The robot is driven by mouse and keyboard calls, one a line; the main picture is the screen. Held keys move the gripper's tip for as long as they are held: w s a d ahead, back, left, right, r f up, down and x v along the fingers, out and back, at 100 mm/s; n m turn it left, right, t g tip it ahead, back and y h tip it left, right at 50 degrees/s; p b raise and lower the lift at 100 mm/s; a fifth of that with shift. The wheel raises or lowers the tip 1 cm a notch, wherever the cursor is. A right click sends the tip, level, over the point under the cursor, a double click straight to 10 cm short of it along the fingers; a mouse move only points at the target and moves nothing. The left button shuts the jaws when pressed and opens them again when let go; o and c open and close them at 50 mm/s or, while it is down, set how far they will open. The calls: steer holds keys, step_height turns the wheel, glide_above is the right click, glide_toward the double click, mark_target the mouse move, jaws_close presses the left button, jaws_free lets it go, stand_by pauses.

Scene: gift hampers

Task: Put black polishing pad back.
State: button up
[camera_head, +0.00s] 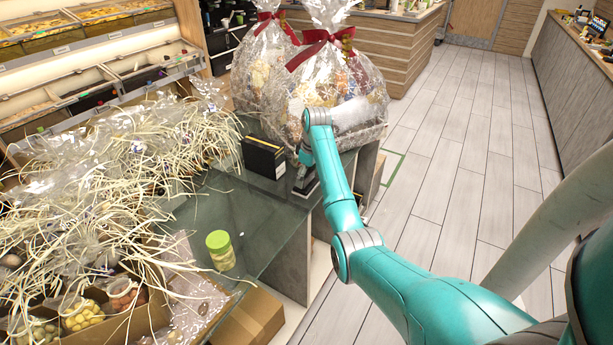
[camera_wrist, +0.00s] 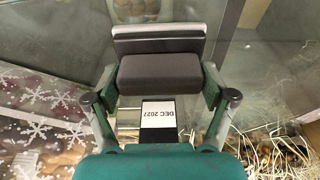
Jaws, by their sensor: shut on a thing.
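My gripper (camera_wrist: 159,86) is shut on a dark block, which looks like the black polishing pad (camera_wrist: 160,73), with one green finger at each side. In the head view my gripper (camera_head: 305,184) is low over the glass table near its right edge. The pad cannot be made out clearly there. Just beyond the pad in the wrist view is a dark piece with a silver edge (camera_wrist: 158,40); I cannot tell whether they touch.
A black box with a yellow edge (camera_head: 263,158) stands left of my gripper. Wrapped hampers with red bows (camera_head: 335,85) stand behind it. A green-lidded jar (camera_head: 220,250) is on the glass table (camera_head: 215,205). Straw-filled hampers (camera_head: 110,190) crowd the left. The floor at right is clear.

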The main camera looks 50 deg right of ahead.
steer(key=o, duration=0.9)
steer(key=shift+s+r, duration=0.2)
steer(key=shift+r, duration=1)
steer(key=shift+s+r, duration=0.15)
steer(key=shift+r, duration=1.1)
steer(key=shift+s+r, duration=0.2)
steer(key=shift+r, duration=1)
steer(key=shift+s, duration=0.1)
